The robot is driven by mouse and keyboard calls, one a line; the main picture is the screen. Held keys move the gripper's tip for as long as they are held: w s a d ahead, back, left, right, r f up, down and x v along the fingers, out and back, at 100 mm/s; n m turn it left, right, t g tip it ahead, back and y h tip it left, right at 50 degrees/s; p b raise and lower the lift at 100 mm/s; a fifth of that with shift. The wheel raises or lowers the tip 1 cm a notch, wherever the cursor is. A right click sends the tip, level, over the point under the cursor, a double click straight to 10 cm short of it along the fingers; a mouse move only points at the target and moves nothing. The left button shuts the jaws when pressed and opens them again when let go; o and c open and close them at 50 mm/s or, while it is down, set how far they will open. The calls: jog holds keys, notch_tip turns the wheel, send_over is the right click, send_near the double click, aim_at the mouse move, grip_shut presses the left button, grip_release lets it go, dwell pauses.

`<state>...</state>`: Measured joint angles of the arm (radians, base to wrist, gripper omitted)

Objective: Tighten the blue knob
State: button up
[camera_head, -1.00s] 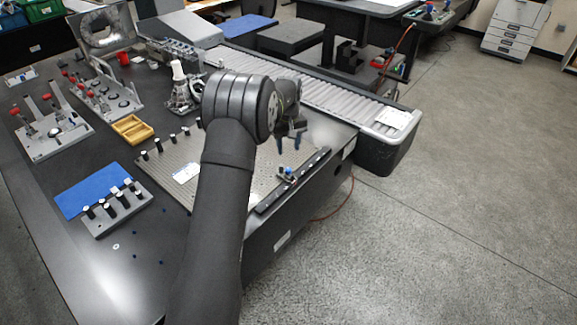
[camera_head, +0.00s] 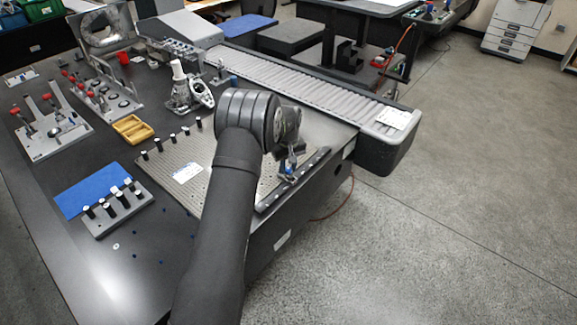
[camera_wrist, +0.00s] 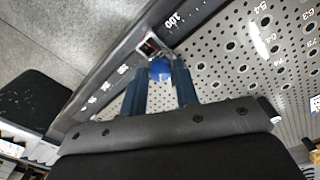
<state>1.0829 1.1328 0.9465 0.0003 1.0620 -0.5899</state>
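The blue knob (camera_wrist: 160,69) shows in the wrist view between the tips of my gripper's two blue-grey fingers (camera_wrist: 160,76). It sits on a small metal block (camera_wrist: 148,46) at the dark rail (camera_wrist: 120,68) along the edge of the perforated plate. Slim gaps seem to remain between the knob and the fingers, so my gripper looks open around it; contact is not clear. In the head view my gripper (camera_head: 289,163) points down at the rail, and the knob is largely hidden by it.
The perforated plate (camera_head: 185,160) bears several black posts along its far-left edge. A roller conveyor (camera_head: 300,88) runs behind the plate. A blue mat (camera_head: 85,190), a yellow tray (camera_head: 132,129) and fixtures with red-handled clamps (camera_head: 50,132) stand to the left.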

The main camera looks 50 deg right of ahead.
grip_shut()
jog(key=shift+m, duration=3.1)
jog(key=o, duration=0.5)
grip_release()
jog(key=shift+w, duration=0.1)
